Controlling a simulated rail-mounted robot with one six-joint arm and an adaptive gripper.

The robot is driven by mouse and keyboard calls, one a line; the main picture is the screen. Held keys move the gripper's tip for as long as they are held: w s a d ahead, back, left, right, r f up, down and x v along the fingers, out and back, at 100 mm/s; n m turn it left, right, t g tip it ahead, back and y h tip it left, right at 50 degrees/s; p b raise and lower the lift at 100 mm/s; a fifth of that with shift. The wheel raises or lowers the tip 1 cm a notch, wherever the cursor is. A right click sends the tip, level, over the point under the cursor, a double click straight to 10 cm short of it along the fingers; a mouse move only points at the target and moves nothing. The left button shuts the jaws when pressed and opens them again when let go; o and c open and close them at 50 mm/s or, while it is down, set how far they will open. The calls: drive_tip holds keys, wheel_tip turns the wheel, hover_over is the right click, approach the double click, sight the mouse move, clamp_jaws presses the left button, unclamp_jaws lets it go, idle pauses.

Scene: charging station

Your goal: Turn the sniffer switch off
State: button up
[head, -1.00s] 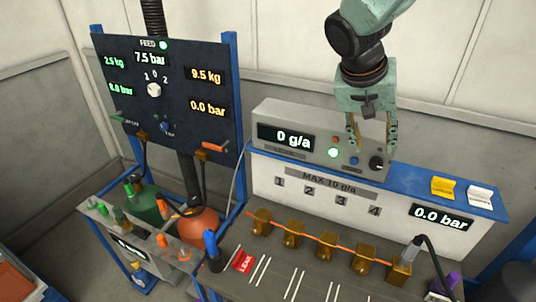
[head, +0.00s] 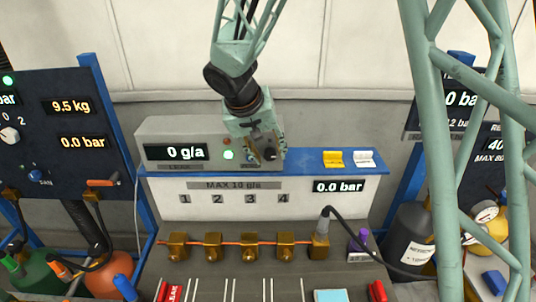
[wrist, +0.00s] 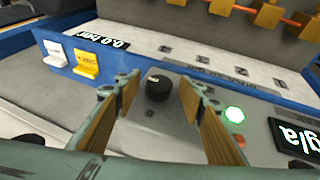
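The sniffer is a grey box with a lit "0 g/a" display (head: 185,152) and a lit green lamp (head: 228,155). Its black round switch knob (wrist: 158,87) has a pale pointer mark. In the head view the knob (head: 269,154) is partly covered by my gripper (head: 264,156). My gripper is open in the wrist view (wrist: 163,90). Its two brown-padded fingers stand on either side of the knob, with gaps between pads and knob. The lamp also shows in the wrist view (wrist: 235,115), beyond the right finger. The blue button is hidden behind the gripper in the head view.
Below is a "0.0 bar" display (head: 338,186). Brass valves on an orange pipe (head: 228,243) run along the bench. Pressure panels stand left and right.

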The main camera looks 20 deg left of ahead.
drive_tip(key=shift+c, duration=0.2)
drive_tip(key=c, duration=0.8)
drive_tip(key=shift+c, duration=0.2)
